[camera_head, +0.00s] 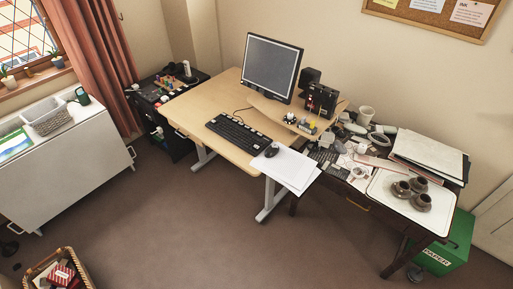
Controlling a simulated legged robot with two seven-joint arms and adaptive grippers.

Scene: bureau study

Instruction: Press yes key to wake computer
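A black keyboard (238,133) lies on the light wooden desk (205,105). A monitor (271,67) with a grey screen stands behind it, towards the wall. A dark mouse (271,150) is at the right of the keyboard. I cannot make out single key labels, so the yes key cannot be told apart at this size. Neither my left nor my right gripper shows in the head view.
White papers (290,168) lie at the desk's front right corner. A cluttered dark table (437,229) with several round pots stands at the right, and a green paper bin (450,250) sits under it. A wicker basket (36,272) is at bottom left. The carpet (185,235) before the desk is clear.

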